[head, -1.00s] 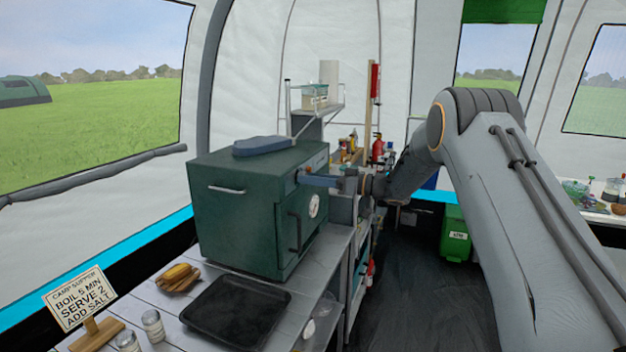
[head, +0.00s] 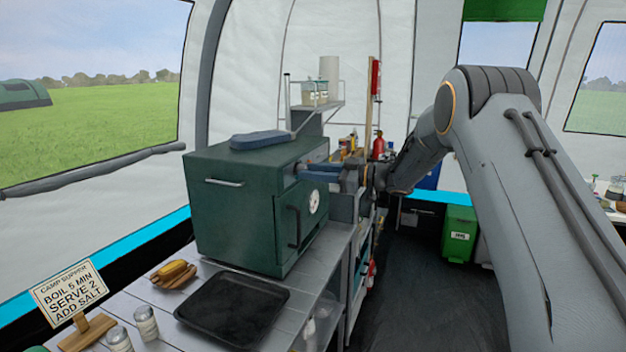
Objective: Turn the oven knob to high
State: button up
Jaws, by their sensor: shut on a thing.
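The dark green oven (head: 232,212) stands on the slatted counter, with a door, a dark handle and a round white dial on its right-hand face. My gripper (head: 306,174) reaches in from the right to the top of that face. Its blue-grey fingers are shut on the oven knob, which they hide almost wholly. I cannot read the knob's setting. Both fingers show, one above the other.
A blue mitt (head: 262,140) lies on the oven. A green bin (head: 458,234) stands beyond the open floor.

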jog(key=shift+s+n+h+b, duration=0.1)
jog(key=shift+n+h+b, duration=0.2)
jog(key=shift+n+b, duration=3.8)
jog(key=shift+a+n, duration=0.1)
jog(key=shift+n, duration=0.3)
jog(key=o, duration=1.1)
jog(key=shift+c, duration=0.2)
jog(key=v, duration=0.8)
jog(key=shift+b, duration=0.45)
